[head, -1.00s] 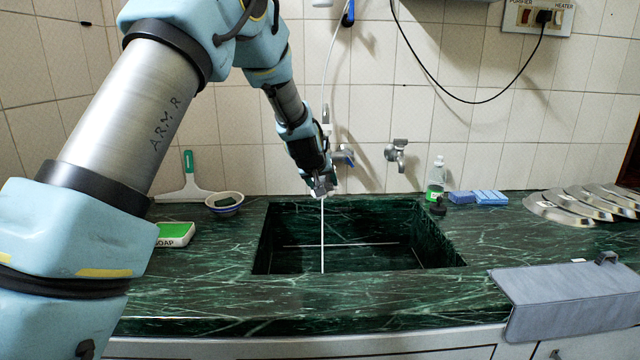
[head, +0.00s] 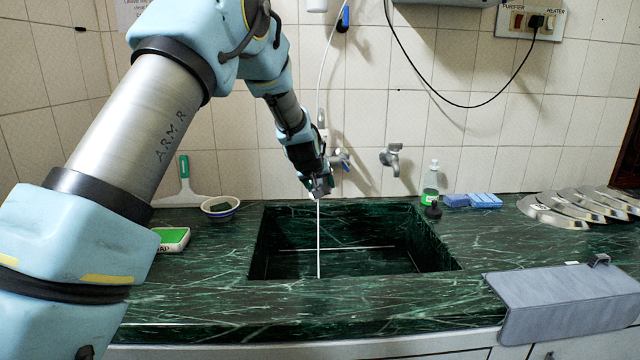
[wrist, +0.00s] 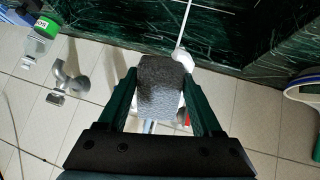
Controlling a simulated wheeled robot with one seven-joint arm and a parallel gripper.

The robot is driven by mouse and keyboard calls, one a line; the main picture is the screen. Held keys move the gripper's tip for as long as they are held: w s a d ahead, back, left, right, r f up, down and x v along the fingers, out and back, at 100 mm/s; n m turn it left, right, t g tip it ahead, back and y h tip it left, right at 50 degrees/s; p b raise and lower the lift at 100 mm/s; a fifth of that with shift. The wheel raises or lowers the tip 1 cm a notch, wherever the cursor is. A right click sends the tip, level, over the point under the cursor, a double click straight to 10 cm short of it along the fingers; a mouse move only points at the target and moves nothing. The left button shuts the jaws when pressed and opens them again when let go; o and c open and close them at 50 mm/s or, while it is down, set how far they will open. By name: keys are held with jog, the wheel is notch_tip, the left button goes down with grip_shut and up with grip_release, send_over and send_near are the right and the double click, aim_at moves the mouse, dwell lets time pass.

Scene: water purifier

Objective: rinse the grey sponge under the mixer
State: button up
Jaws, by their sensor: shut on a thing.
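My gripper (head: 320,188) is at the mixer (head: 338,158) on the tiled wall, above the back edge of the sink (head: 290,276). In the wrist view its dark green fingers (wrist: 160,98) are shut on the grey sponge (wrist: 158,85), one finger on each side. The sponge is darker at its upper part and paler lower down. A thin white water stream (head: 318,240) falls into the sink just below my gripper. In the wrist view the stream (wrist: 183,25) leaves the white spout (wrist: 181,58) beside the sponge; whether it touches the sponge is unclear.
A second tap (head: 392,158), a soap bottle (head: 430,182) and blue sponges (head: 470,201) are right of the mixer. A bowl (head: 220,208), a squeegee (head: 184,185) and a soap box (head: 172,239) stand left. Steel plates (head: 560,212) lie far right.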

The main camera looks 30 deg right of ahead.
jog(key=shift+s+d, duration=0.1)
jog(key=shift+d, duration=0.05)
jog(key=shift+s+d, duration=0.25)
jog(key=shift+s, duration=0.05)
jog(key=s+a+b, duration=0.2)
jog(key=s+a, duration=0.2)
jog(key=s, duration=0.1)
jog(key=shift+a, duration=0.35)
dwell(0.4)
dwell(1.2)
jog(key=p+v, duration=0.1)
jog(key=v, duration=0.4)
jog(key=shift+s+a+f, duration=0.15)
jog(key=shift+a+f, duration=0.05)
jog(key=shift+f, duration=0.05)
